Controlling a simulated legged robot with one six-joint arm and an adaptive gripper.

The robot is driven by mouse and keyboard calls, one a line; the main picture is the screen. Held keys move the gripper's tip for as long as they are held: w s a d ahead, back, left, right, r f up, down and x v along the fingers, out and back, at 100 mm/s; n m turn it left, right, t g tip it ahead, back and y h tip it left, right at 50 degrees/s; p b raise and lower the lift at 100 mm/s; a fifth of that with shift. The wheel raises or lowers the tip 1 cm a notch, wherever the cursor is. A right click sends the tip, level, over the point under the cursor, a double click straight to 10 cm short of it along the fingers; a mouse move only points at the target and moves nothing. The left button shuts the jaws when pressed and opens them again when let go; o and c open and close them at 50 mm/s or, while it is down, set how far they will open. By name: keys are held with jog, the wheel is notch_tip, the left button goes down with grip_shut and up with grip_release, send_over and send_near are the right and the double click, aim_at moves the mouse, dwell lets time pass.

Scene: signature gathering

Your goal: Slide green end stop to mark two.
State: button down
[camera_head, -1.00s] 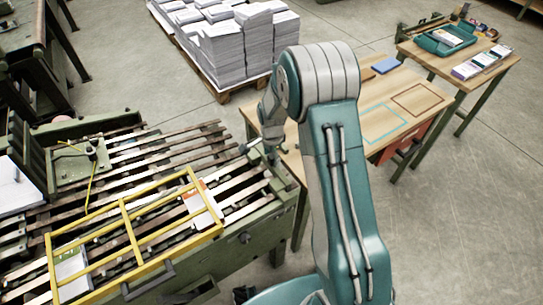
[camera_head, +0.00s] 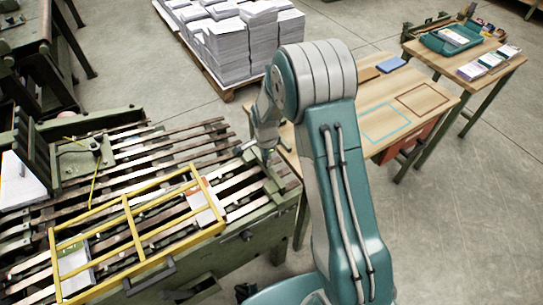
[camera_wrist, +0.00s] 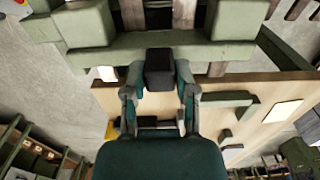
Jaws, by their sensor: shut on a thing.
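The green end stop (camera_wrist: 205,53) looks to be the green bar across the slats in the wrist view, with a dark block-shaped knob (camera_wrist: 159,68) at its middle. My gripper (camera_wrist: 160,85) has its two fingers on either side of that knob, closed on it. In the head view my gripper (camera_head: 266,155) is at the right end of the slatted bed (camera_head: 150,170), partly hidden by my arm. The end stop there (camera_head: 273,184) is small and partly covered. I cannot make out any numbered mark.
A yellow frame (camera_head: 127,215) lies over the slats, left of my gripper. A wooden table (camera_head: 425,80) with coloured outlines stands to the right. Paper stacks (camera_head: 245,50) sit on a pallet behind. Open floor (camera_head: 470,190) lies to the right.

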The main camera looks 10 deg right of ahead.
jog(key=c, duration=0.6)
grip_release()
jog(key=shift+a, duration=0.15)
jog(key=shift+c, duration=0.2)
jog(key=shift+o, duration=1.2)
jog(key=shift+a, duration=0.25)
jog(key=shift+r, duration=0.25)
notch_tip(320, 180, up, 11)
jog(key=shift+r, duration=0.2)
